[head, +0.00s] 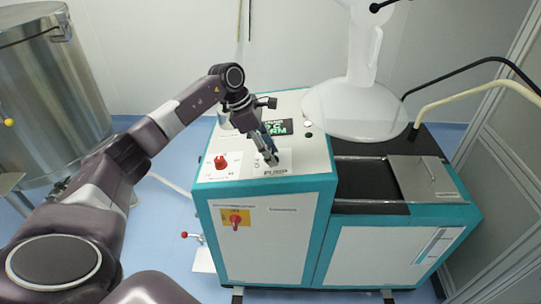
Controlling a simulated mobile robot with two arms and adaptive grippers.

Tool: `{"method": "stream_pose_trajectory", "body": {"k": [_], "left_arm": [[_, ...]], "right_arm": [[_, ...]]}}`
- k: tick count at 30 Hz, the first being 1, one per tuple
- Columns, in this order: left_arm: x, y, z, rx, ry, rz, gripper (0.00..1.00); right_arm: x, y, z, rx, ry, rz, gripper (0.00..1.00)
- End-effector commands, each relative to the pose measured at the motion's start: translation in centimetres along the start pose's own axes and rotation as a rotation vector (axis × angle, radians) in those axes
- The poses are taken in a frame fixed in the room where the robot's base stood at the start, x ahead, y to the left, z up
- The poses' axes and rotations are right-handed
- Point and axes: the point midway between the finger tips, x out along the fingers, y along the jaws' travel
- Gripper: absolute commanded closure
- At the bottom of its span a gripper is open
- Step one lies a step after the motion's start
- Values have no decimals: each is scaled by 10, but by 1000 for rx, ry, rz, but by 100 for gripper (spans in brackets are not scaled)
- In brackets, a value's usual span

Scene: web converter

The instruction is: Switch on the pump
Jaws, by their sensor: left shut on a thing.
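My left gripper (270,158) reaches down to the white top panel of the machine, just behind the printed PUMP label (276,172). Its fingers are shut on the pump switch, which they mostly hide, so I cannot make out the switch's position. The white and teal machine cabinet (262,250) stands in the middle of the view. My right gripper is not in view.
A red knob (221,162) sits on the panel left of my gripper, and a display (278,127) lies behind it. A red switch on a yellow plate (236,219) is on the front. A steel tank (50,95) stands left; a white round-based part (352,108) stands right.

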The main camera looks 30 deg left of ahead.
Motion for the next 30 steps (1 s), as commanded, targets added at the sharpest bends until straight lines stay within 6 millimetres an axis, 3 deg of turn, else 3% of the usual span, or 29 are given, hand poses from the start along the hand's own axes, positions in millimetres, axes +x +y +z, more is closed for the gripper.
{"method": "stream_pose_trajectory", "body": {"k": [14, 15, 19, 30], "left_arm": [[-2, 1, 1, 21, -1, -1, 87], [-2, 1, 1, 21, -1, -1, 62], [-1, 1, 1, 20, -1, -2, 47], [-5, 1, 0, 19, 0, -2, 45]], "right_arm": [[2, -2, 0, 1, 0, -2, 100], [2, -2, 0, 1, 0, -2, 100], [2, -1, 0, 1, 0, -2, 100], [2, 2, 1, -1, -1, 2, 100]]}}
